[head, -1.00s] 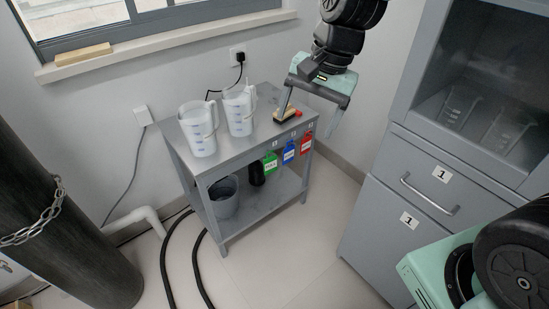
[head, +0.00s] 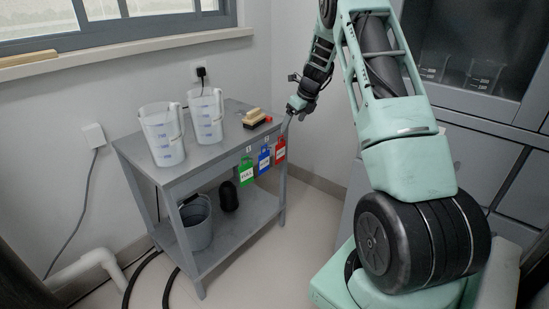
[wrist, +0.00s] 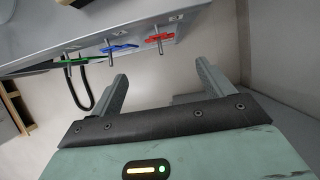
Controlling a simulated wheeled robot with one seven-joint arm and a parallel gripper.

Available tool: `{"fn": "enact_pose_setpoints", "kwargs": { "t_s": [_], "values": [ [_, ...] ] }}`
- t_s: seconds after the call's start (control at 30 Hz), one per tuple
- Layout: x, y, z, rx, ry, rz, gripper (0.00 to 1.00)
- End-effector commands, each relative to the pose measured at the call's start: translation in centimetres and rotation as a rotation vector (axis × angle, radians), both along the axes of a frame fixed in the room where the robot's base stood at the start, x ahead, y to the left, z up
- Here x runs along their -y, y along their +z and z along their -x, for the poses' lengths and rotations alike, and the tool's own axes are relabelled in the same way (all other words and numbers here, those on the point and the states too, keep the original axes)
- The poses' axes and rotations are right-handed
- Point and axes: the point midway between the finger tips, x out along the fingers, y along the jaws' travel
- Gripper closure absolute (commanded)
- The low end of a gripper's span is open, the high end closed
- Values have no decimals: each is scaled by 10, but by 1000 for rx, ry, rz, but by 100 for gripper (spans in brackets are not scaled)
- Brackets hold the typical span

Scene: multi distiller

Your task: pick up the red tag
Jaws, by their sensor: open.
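The red tag (head: 280,149) hangs on the front edge of the grey table, rightmost of three tags. It also shows in the wrist view (wrist: 159,37), seen nearly edge-on on a peg, ahead of the fingers and between their lines. My gripper (wrist: 160,85) is open, with nothing between its two fingers. In the head view my gripper (head: 291,106) is small and partly hidden, close to the right end of the table near the red tag. The blue tag (head: 263,159) and green tag (head: 246,171) hang to its left.
The grey table (head: 200,157) holds two clear jugs (head: 161,134) and a brush (head: 254,118). A bucket (head: 196,222) and a dark object (head: 229,195) stand on its lower shelf. A wall is close at the right. Floor before the table is clear.

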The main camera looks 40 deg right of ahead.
Motion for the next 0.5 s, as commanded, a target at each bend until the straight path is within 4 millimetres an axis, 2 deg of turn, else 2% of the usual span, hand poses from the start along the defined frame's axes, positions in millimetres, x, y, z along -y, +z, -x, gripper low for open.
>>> {"fn": "enact_pose_setpoints", "kwargs": {
  "t_s": [0.03, 0.2, 0.33, 0.5],
  "values": [
    [-1, -16, -4, -2, 2, -2, 20],
    [-3, -49, -19, -1, 5, -1, 20],
    [-3, -68, -28, 0, 4, 0, 20],
    [-4, -80, -33, 0, 5, 0, 20]
  ]
}}
